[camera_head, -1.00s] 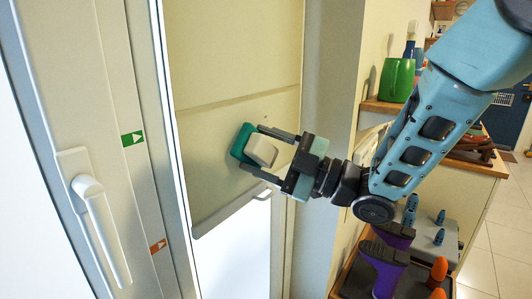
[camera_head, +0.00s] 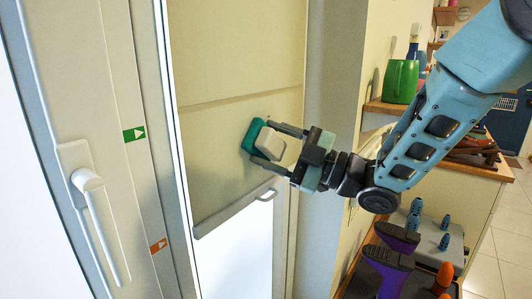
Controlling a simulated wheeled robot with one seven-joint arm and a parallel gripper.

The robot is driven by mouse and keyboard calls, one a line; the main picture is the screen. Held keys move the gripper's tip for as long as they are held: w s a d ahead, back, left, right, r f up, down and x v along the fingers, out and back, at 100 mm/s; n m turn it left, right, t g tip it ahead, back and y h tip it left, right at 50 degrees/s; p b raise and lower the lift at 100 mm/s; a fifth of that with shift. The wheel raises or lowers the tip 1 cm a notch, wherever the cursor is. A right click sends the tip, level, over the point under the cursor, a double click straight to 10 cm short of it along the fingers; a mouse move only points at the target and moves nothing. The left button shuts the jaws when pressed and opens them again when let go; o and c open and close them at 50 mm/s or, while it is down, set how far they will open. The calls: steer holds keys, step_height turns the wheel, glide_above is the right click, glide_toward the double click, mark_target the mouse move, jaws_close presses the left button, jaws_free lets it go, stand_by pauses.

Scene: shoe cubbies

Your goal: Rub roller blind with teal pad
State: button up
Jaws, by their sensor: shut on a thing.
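The roller blind (camera_head: 225,125) is a beige sheet pulled partway down over the glass, with a pale bottom bar and a small loop handle (camera_head: 265,196). The pad's teal face is turned toward the blind, in the lower part of the sheet above the bar. It looks to be against the blind or very close; I cannot tell whether it touches.
A white window handle (camera_head: 92,205) stands on the frame at left. Right of the blind are a wall edge, a shelf with a green jug (camera_head: 400,82), and a lower rack with purple boots (camera_head: 388,262) and orange-topped items. Tiled floor (camera_head: 500,235) is clear at far right.

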mark_target(269, 153)
steer(key=w+d+b, duration=0.3)
steer(key=w+d, duration=0.1)
steer(key=w, duration=0.2)
steer(key=shift+d, duration=0.2)
stand_by(0.6)
steer(key=shift+s+a+b, duration=1)
steer(key=shift+s+a, duration=0.1)
steer(key=shift+s, duration=0.3)
steer(key=shift+s+a+b, duration=1)
steer(key=shift+s+a, duration=0.05)
steer(key=shift+s, duration=0.3)
steer(key=shift+s+a+b, duration=1)
steer(key=shift+s+a, duration=0.1)
steer(key=shift+s, duration=0.3)
steer(key=shift+w+d, duration=0.1)
steer(key=shift+w, duration=0.05)
steer(key=w+d+b, duration=0.1)
steer(key=w+d, duration=0.5)
steer(key=w, duration=0.2)
steer(key=shift+d+b, duration=0.25)
steer(key=shift+b, duration=0.1)
